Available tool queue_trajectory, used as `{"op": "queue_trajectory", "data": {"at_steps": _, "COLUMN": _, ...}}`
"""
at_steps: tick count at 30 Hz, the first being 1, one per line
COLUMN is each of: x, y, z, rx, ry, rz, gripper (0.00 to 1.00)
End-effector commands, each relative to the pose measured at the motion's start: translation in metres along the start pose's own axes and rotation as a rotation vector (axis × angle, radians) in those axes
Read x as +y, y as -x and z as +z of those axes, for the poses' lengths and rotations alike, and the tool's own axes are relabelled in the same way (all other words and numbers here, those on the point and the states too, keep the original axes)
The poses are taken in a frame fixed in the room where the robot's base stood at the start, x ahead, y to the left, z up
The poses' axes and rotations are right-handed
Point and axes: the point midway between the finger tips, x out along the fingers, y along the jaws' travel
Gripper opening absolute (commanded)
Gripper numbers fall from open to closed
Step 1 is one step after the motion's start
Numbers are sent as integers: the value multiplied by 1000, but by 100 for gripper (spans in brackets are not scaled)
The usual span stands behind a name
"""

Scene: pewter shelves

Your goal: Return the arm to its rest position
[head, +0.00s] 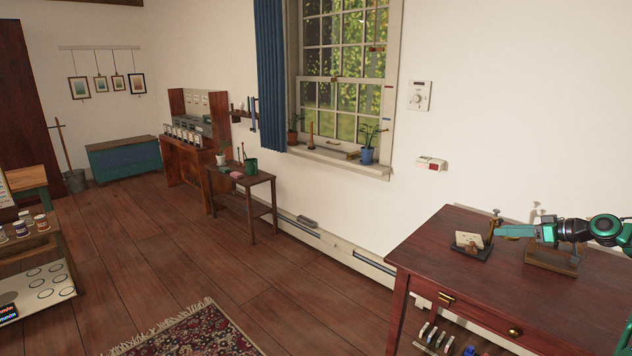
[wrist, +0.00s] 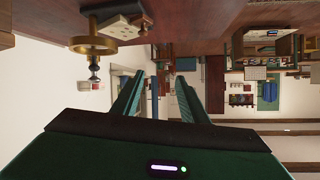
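My arm reaches in from the right edge of the head view, above the red-brown desk (head: 440,245). My teal gripper (head: 503,231) points left and sits close over the desk's back part. In the wrist view, the two fingers of my gripper (wrist: 158,84) stand apart with nothing between them. No object is held. The rest of my arm past the right edge is hidden.
A pale card on a dark stand (head: 470,241) is just left of my gripper. A wooden tray (head: 550,260) lies below my arm. A brass item (wrist: 92,42) shows near the fingers. The desk's front is clear; a wall (head: 520,120) stands behind.

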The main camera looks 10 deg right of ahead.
Motion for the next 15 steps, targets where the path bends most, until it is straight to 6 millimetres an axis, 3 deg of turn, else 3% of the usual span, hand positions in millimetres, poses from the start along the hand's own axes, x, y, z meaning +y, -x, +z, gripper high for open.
{"op": "queue_trajectory", "data": {"at_steps": 1, "x": -17, "y": -8, "z": -9, "rx": -57, "ry": -11, "rz": 0, "gripper": 40}}
{"op": "queue_trajectory", "data": {"at_steps": 7, "x": -72, "y": -19, "z": -16, "rx": -266, "ry": -86, "rz": 39, "gripper": 40}}
{"op": "queue_trajectory", "data": {"at_steps": 15, "x": -152, "y": -2, "z": -16, "rx": -506, "ry": -195, "rz": 144, "gripper": 40}}
